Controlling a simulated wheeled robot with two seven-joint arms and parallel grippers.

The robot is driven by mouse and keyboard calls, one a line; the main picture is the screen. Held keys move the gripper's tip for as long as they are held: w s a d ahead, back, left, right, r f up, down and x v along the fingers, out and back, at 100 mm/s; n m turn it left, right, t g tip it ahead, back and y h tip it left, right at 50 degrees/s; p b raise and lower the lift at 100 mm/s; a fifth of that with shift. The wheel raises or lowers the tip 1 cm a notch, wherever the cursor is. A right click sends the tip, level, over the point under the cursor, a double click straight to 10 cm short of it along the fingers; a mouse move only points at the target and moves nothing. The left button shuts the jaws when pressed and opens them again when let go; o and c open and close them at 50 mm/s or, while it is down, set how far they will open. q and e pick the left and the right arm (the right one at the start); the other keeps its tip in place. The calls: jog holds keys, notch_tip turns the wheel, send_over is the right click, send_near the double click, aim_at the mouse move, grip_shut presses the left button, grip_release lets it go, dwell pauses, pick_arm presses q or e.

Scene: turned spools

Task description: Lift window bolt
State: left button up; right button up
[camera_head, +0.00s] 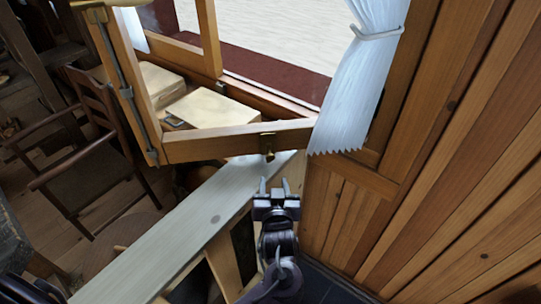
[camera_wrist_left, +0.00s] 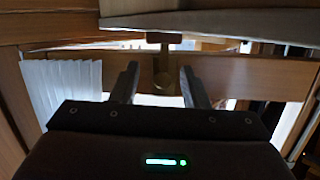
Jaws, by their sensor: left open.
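The window bolt (camera_head: 268,146) is a small brass fitting on the lower rail of the open wooden window sash (camera_head: 225,142). In the left wrist view the bolt (camera_wrist_left: 163,72) shows between my two fingers. My left gripper (camera_head: 274,182) is open and empty, just below the bolt in the head view, with its fingers pointing toward it. In the left wrist view my left gripper (camera_wrist_left: 160,70) has one finger on each side of the bolt, and I cannot tell whether either touches it. My right gripper is not in view.
A pale blue curtain (camera_head: 354,85) hangs just right of the bolt, against a wood-panelled wall (camera_head: 450,170). A grey plank (camera_head: 200,230) runs below the sash. A wooden chair (camera_head: 90,170) stands at the left.

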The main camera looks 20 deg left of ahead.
aim_at(271, 159)
pick_arm(q)
jog(key=w+a+r, duration=0.1)
jog(key=w, duration=0.1)
jog(key=w+r+t+y+p, duration=0.1)
jog(key=w, duration=0.1)
jog(key=w+a+r+y+p, duration=0.1)
jog(key=w, duration=0.1)
jog(key=shift+w+a+t, duration=0.15)
jog(key=shift+a+t, duration=0.15)
jog(key=shift+a, duration=0.05)
jog(key=shift+w+a+f, duration=0.15)
jog(key=shift+w+a, duration=0.05)
jog(key=shift+w, duration=0.2)
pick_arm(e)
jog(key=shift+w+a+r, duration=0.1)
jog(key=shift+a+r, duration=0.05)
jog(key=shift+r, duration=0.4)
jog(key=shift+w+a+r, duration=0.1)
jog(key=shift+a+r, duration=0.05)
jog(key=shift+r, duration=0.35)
pick_arm(q)
grip_shut()
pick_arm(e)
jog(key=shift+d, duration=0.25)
